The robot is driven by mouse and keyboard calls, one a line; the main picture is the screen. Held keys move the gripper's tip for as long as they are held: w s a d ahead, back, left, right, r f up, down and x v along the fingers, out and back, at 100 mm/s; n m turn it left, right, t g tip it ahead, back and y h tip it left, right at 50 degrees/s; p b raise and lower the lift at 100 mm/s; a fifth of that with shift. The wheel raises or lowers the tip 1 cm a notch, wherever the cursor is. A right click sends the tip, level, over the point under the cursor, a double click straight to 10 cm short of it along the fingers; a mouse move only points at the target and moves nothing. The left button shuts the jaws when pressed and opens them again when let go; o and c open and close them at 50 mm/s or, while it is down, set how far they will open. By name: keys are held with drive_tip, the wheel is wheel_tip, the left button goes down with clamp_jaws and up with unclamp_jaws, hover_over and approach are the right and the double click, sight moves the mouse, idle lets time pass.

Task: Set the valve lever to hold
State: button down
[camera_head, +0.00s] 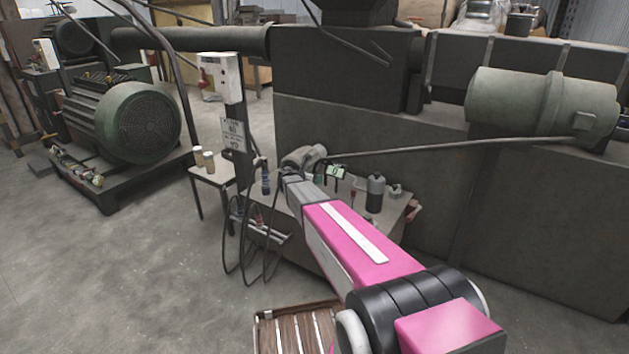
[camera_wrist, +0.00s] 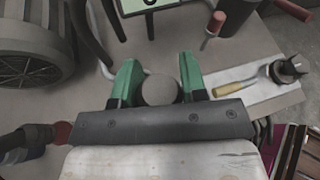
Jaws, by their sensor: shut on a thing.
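My gripper (camera_wrist: 158,68) has two green fingers and is over the workbench. It is shut on a round grey knob (camera_wrist: 158,90), which I take to be the end of the valve lever. The lever's shaft and pivot are mostly hidden under the knob and fingers, so I cannot tell its setting. In the head view my arm reaches to the bench and its grey end covers the gripper and the lever. A small panel with a green edge and a dark mark (camera_head: 336,172) stands just behind.
The bench (camera_head: 385,220) also bears a dark bottle (camera_head: 375,193), a red-handled tool (camera_wrist: 216,22) and a yellow-handled tool (camera_wrist: 234,87). A finned grey motor-like body (camera_wrist: 32,45) is close on the left. Cables (camera_head: 228,250) hang at the bench's left side.

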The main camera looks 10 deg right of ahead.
drive_tip(key=shift+f, duration=0.1)
drive_tip(key=c, duration=0.7)
unclamp_jaws()
drive_tip(key=shift+w, duration=0.1)
drive_tip(key=v, duration=1)
drive_tip(key=shift+a, duration=0.35)
drive_tip(key=shift+s, duration=0.25)
